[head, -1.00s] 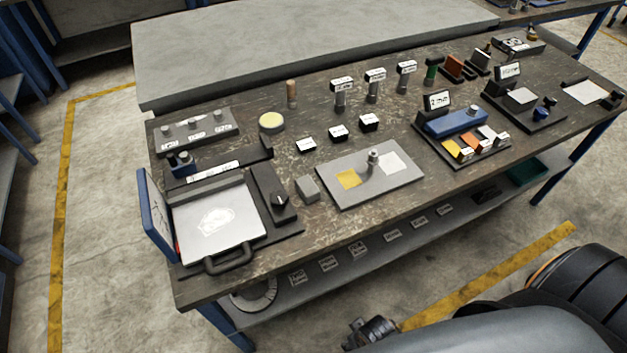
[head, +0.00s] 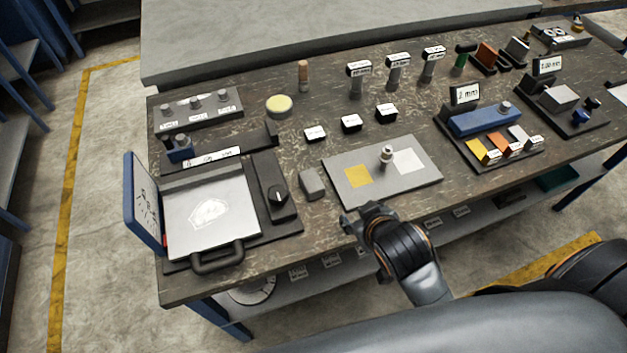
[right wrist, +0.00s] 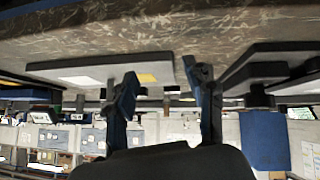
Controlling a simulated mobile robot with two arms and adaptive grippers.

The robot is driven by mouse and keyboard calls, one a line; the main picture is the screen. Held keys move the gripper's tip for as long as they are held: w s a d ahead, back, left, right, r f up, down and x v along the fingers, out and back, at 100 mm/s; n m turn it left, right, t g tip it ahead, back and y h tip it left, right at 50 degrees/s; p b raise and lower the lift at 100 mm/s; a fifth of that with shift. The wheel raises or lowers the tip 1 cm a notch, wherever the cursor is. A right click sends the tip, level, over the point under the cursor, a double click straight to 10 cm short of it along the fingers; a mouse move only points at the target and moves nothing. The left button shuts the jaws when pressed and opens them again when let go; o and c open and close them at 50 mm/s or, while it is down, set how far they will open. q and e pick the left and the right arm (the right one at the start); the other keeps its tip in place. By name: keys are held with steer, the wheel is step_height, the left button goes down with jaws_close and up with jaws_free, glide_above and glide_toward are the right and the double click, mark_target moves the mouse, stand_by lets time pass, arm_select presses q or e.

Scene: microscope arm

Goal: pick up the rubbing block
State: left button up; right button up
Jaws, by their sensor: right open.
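The rubbing block appears to be the small grey block (head: 312,183) on the table, between the dark knob unit and the grey plate with yellow and white squares. It stands free, with nothing gripping it. My right gripper (head: 362,228) is open and empty at the table's front edge, to the right of the block and nearer the front. In the right wrist view its two fingers (right wrist: 165,95) are spread apart with nothing between them. I cannot make out the block there. My left gripper is not in view.
The grey plate (head: 421,184) carries a small upright metal knob. The framed white sheet (head: 185,235) with a black handle and the knob unit (head: 271,195) stand left of the block. Several labelled stamps and small blocks stand farther back. Bare tabletop (head: 300,255) lies in front of the block.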

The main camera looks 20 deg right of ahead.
steer(key=w+a+r+n+t+y, duration=0.2)
steer(key=w+a+r+n+t, duration=0.15)
steer(key=w+r+t, duration=0.55)
steer(key=w+a+r+n+t+y, duration=0.25)
steer(key=w+a+r, duration=0.3)
steer(key=r, duration=0.75)
steer(key=s+a+r+n+g+y, duration=0.3)
steer(key=a+r+n+g+y, duration=0.4)
steer(key=a+n+y, duration=0.75)
steer(key=s+a+f+n+g+y, duration=0.25)
steer(key=s+a+n+g, duration=0.2)
steer(key=n+g, duration=0.6)
steer(key=n+g+h, duration=0.3)
steer(key=n+h, duration=0.1)
steer(key=h, duration=1.7)
glide_above(311, 180)
steer(key=shift+y, duration=0.25)
step_height(311, 180, down, 23)
steer(key=shift+w+d+f+p, duration=0.15)
steer(key=shift+f+p, duration=0.05)
steer(key=shift+p, duration=0.2)
steer(key=f+p, duration=0.1)
steer(key=f, duration=0.4)
steer(key=shift+s+p, duration=0.2)
steer(key=shift+p, duration=0.15)
steer(key=shift+f, duration=0.25)
